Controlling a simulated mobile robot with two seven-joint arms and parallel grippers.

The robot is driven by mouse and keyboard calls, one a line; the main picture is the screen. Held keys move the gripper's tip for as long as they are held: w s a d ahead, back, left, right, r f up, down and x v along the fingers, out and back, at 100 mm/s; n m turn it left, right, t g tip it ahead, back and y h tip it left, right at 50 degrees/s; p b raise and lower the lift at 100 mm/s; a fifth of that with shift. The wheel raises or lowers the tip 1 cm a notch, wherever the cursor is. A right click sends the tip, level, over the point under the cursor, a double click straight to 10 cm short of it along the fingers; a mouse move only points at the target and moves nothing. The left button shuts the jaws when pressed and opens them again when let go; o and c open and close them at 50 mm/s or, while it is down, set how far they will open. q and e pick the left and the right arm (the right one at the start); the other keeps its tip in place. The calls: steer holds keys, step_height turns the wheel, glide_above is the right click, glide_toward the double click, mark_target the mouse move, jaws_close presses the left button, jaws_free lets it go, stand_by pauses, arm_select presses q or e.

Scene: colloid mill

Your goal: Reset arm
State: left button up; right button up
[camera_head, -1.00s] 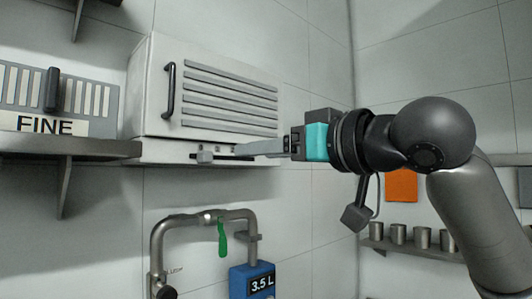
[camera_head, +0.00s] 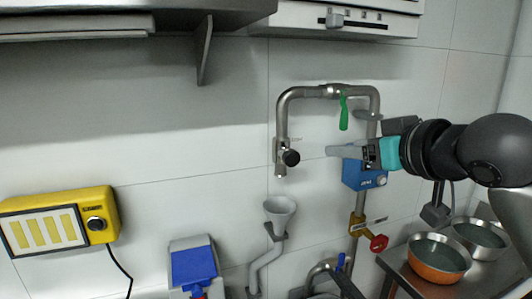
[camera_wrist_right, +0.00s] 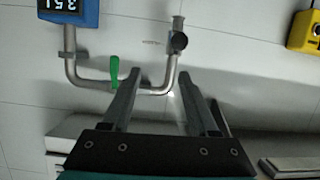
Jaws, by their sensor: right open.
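My right gripper (camera_head: 335,151) reaches in from the right in the head view. Its jaws are open and empty, in front of the pipework on the wall. It overlaps the blue display box (camera_head: 362,175) in the picture, and I see no contact. In the right wrist view the two fingers (camera_wrist_right: 172,76) stand apart with nothing between them. The bent steel pipe (camera_wrist_right: 88,86) with the green lever (camera_wrist_right: 114,70) lies beyond them. My left gripper is not in view.
A white cabinet with a slider (camera_head: 335,20) hangs above. A shelf (camera_head: 120,15) is at upper left. A yellow panel (camera_head: 60,222), a funnel (camera_head: 279,212), a red valve handle (camera_head: 378,243) and an orange bowl (camera_head: 438,258) are lower. The wall at left is mostly clear.

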steer(key=s+a+f+m+g+h, duration=0.15)
steer(key=s+f, duration=0.25)
steer(key=f, duration=0.9)
steer(key=s+f+g+h, duration=0.1)
steer(key=s+f+g, duration=0.2)
steer(key=f, duration=0.9)
steer(key=s+d+f+m+g+h, duration=0.1)
steer(key=s+d+f+g, duration=0.15)
steer(key=s+f, duration=0.65)
steer(key=s+d+f+g+h, duration=0.1)
steer(key=s+f+g, duration=0.2)
steer(key=s+f, duration=0.6)
steer(key=s+f+g+b, duration=0.1)
steer(key=s+f+b, duration=0.15)
steer(key=f, duration=1.05)
steer(key=s+f+g+b, duration=0.1)
steer(key=s+f+b, duration=0.15)
steer(key=f, duration=1.05)
steer(key=s+d+f+b, duration=0.2)
steer(key=s+f, duration=1.3)
steer(key=shift+d+f+g, duration=0.25)
steer(key=shift+f+g, duration=0.1)
steer(key=shift+g, duration=0.05)
